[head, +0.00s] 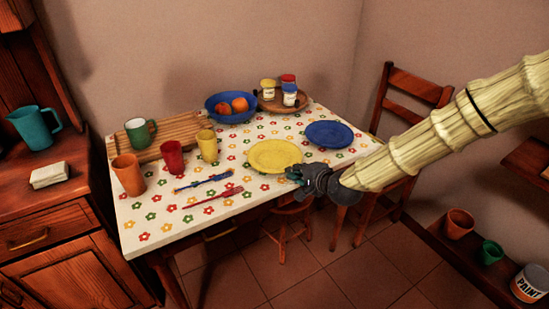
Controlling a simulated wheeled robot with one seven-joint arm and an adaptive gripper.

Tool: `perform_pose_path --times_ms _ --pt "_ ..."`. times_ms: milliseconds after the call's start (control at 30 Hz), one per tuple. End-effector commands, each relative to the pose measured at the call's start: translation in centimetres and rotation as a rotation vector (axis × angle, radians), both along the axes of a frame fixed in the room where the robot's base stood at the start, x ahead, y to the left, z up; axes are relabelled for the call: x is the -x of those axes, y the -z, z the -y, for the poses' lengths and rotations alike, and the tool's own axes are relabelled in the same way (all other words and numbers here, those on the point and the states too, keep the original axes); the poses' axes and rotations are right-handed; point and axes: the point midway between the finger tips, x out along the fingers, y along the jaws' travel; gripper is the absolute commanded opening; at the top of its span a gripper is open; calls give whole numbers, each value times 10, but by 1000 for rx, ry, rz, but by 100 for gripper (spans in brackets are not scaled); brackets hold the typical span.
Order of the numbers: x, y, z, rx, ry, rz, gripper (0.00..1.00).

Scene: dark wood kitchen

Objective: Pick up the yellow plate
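The yellow plate (274,156) lies flat on the table with the flowered cloth (160,222), near its front right edge. My gripper (292,174) is at the plate's near right side, over the table's edge, with its fingertips pointing left toward the rim. The fingers are small and dark here, so I cannot tell whether they are apart or touch the plate. My pale arm comes in from the right.
A blue plate (329,134) lies right behind the yellow one. A blue bowl (231,108) with fruit, a tray with jars (289,93), a yellow cup (207,146) and cutlery (204,181) are nearby. A stool (290,222) and a chair (412,90) stand close to the table.

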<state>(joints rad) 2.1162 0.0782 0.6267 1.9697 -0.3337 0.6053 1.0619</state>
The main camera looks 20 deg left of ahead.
Motion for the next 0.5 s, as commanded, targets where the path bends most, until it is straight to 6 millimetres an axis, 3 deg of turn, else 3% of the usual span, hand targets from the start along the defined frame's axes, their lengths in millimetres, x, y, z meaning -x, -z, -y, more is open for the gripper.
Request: perform_pose_path --times_ms 200,500 --pt "-13 11 -17 1 0 0 9" --pt "-17 14 -22 0 0 0 9"
